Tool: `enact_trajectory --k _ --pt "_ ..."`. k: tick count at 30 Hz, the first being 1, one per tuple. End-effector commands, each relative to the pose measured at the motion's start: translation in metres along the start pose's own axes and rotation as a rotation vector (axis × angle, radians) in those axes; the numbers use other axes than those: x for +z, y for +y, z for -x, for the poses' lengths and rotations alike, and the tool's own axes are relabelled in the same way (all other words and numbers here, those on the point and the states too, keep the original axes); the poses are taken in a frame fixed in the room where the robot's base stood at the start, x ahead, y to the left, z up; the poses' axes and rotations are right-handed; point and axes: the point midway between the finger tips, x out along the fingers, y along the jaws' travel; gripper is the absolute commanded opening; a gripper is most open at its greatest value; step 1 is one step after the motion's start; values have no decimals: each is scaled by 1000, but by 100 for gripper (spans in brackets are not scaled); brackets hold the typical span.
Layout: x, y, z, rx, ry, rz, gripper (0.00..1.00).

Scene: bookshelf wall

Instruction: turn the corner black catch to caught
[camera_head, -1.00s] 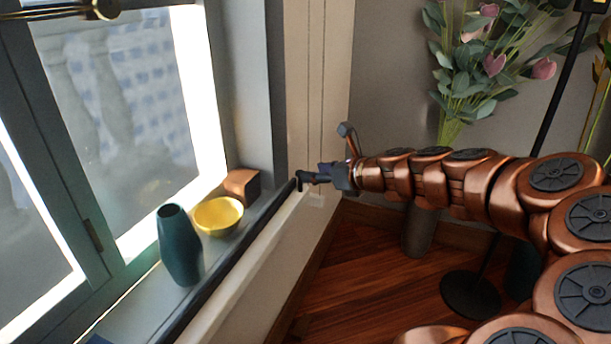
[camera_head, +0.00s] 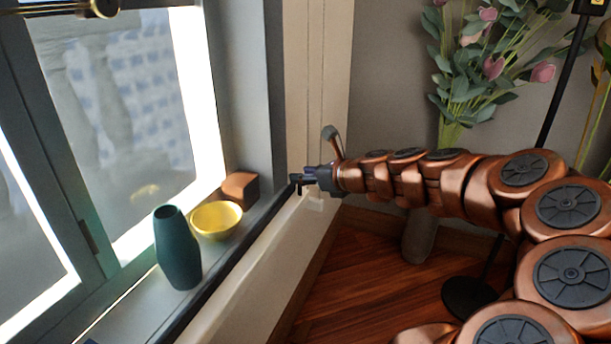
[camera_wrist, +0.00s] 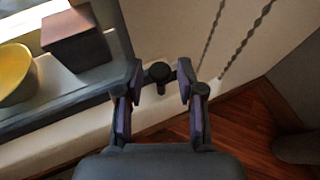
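The black catch (camera_wrist: 158,72) is a small dark knob with a short stem on the pale ledge beside the window sill. In the head view the catch (camera_head: 297,184) shows as a small dark shape at the end of the dark sill rail, partly merged with my fingers. My gripper (camera_wrist: 159,82) is open, with one fingertip on each side of the catch and a gap visible on both sides. In the head view my gripper (camera_head: 309,175) reaches in from the right. I cannot tell which way the catch is turned.
A yellow bowl (camera_head: 216,219), a teal vase (camera_head: 178,250) and a brown block (camera_head: 239,188) stand on the sill to the left. Flowers (camera_head: 468,70) stand behind my arm. A thin black pole (camera_head: 553,95) rises at the right.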

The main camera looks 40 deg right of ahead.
Motion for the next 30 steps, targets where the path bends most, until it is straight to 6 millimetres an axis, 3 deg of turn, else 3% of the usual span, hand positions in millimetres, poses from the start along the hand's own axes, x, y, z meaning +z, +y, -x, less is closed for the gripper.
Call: enact_trajectory --k 10,30 --pt "0 0 0 0 0 0 0" --pt "4 -4 2 135 3 52 0"
